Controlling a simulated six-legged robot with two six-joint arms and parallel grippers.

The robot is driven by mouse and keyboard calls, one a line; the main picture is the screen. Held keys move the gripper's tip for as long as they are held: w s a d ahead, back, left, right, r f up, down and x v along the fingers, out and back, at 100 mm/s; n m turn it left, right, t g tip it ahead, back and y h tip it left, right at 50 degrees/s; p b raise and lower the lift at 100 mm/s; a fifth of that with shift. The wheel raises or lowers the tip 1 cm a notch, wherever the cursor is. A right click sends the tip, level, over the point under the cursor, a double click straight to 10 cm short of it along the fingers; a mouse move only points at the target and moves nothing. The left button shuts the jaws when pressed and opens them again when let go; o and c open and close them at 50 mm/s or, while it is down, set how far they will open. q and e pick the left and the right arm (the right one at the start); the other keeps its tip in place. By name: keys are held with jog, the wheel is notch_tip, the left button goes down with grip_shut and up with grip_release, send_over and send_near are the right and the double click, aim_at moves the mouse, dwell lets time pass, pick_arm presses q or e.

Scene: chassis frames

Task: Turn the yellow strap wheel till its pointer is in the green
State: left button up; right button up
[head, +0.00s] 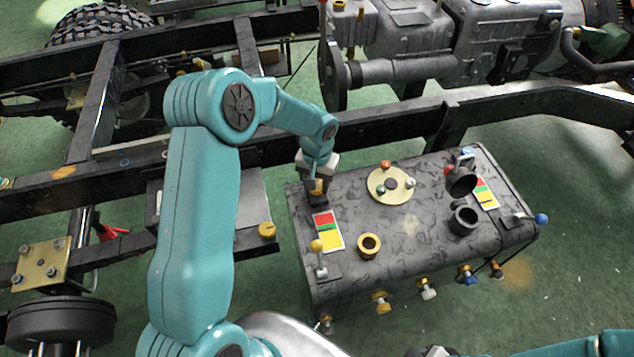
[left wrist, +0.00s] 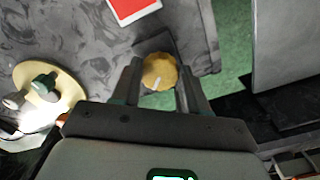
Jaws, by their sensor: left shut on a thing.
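The yellow strap wheel (left wrist: 160,72) is a ribbed knob with a white line on its face, seen between the two fingers of my left gripper (left wrist: 158,88) in the left wrist view. The fingers are shut on its sides. In the head view my left gripper (head: 317,192) is over the far left corner of the dark tank (head: 400,240), and the wheel (head: 317,186) is mostly hidden. Beside it lies a red, green and yellow card (head: 327,231); I cannot make out a pointer on it. My right gripper (head: 425,352) shows only partly at the bottom edge.
The tank top carries a round yellowish plate (head: 391,185), a brass ring (head: 369,246), a black cup (head: 464,220), a yellow-tipped lever (head: 319,252) and a second colour card (head: 485,194). A chassis rail (head: 390,125) runs behind it.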

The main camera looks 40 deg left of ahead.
pick_arm(q)
jog(key=shift+r+m, duration=0.1)
jog(key=shift+m, duration=0.3)
jog(key=o, duration=1.1)
jog(key=shift+c, duration=0.2)
notch_tip(320, 180, up, 16)
jog(key=p, duration=0.1)
jog(key=shift+r, duration=0.15)
